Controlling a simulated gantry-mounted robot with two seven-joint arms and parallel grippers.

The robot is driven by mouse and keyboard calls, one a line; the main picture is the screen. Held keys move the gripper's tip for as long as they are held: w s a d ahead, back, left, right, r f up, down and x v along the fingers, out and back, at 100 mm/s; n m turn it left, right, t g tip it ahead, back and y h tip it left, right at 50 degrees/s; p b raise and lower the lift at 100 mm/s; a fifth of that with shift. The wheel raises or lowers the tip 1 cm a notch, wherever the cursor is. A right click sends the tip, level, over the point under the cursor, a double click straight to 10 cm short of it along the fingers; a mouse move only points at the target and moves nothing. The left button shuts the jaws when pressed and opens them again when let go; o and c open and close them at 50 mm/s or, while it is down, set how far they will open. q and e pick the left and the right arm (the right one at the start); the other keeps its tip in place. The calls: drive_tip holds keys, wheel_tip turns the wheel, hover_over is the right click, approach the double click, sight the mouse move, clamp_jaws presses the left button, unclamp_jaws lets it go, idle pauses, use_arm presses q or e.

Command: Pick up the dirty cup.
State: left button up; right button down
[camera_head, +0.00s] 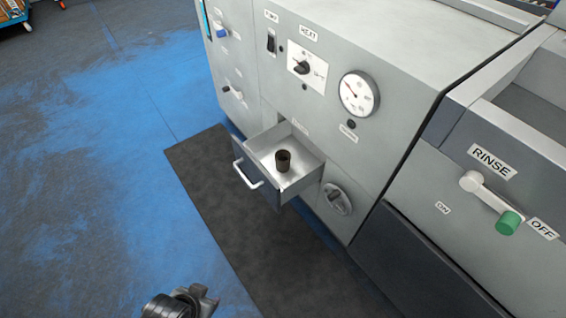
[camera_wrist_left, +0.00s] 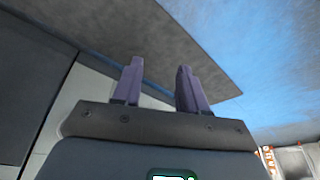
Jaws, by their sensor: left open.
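The dirty cup (camera_head: 283,161) is small, dark brown and upright. It stands on the metal floor of an open drawer (camera_head: 264,144) in the front of the grey machine. My left gripper (camera_wrist_left: 157,76) is open and empty in the left wrist view, with its two purple fingers apart over the dark mat and blue floor. The cup does not show in that view. In the head view a dark arm part of mine (camera_head: 182,303) shows at the bottom edge, well below the drawer and apart from it; its fingers cannot be made out.
The drawer has a light handle (camera_head: 247,175) on its front. The machine face bears a gauge (camera_head: 359,93), knobs and switches. A rinse lever (camera_head: 492,203) with a green end sticks out at the right. The dark mat (camera_head: 215,190) and blue floor are clear.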

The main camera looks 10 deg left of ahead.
idle(0.3)
use_arm(q)
drive_tip(key=o, duration=0.9)
